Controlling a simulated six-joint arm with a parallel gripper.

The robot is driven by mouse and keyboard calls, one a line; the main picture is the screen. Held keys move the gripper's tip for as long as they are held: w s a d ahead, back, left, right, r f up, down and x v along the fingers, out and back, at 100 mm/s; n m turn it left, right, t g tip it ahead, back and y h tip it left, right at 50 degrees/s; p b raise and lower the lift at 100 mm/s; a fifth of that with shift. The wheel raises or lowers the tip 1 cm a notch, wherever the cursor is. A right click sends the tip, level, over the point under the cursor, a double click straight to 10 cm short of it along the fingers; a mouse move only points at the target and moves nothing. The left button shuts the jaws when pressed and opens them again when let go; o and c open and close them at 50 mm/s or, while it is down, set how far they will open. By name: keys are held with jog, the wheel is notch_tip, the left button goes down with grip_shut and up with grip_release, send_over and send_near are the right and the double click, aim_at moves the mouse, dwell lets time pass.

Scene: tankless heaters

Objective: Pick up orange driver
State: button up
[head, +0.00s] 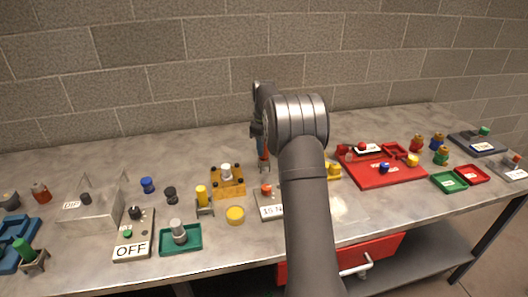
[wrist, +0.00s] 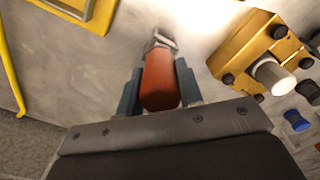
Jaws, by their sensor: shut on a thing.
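The orange driver, with a rounded orange handle (wrist: 160,79) and a short grey metal end, sits between my gripper's two blue-grey fingers in the wrist view. My gripper (wrist: 158,88) is shut on the handle. In the head view my gripper (head: 262,147) points down over the back middle of the table, with a small orange part of the driver (head: 263,155) showing below the fingers. I cannot tell whether the driver's metal end touches the table.
A yellow block stand (head: 228,182) with a white-topped piece is close by on the left; it also shows in the wrist view (wrist: 254,48). A red tray (head: 382,178) lies to the right. The brick wall is behind.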

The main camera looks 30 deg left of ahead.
jog(key=r, duration=0.9)
jog(key=shift+s+a+r, duration=0.2)
jog(key=shift+s+r, duration=0.1)
jog(key=shift+r, duration=0.1)
jog(key=s+a+r, duration=0.2)
jog(key=s+a, duration=0.1)
jog(key=s, duration=0.7)
jog(key=s+a+r, duration=0.2)
jog(key=s, duration=0.8)
jog(key=shift+a+f, duration=0.15)
jog(key=shift+f, duration=3.1)
jog(key=shift+f, duration=0.65)
jog(key=shift+r, duration=3.6)
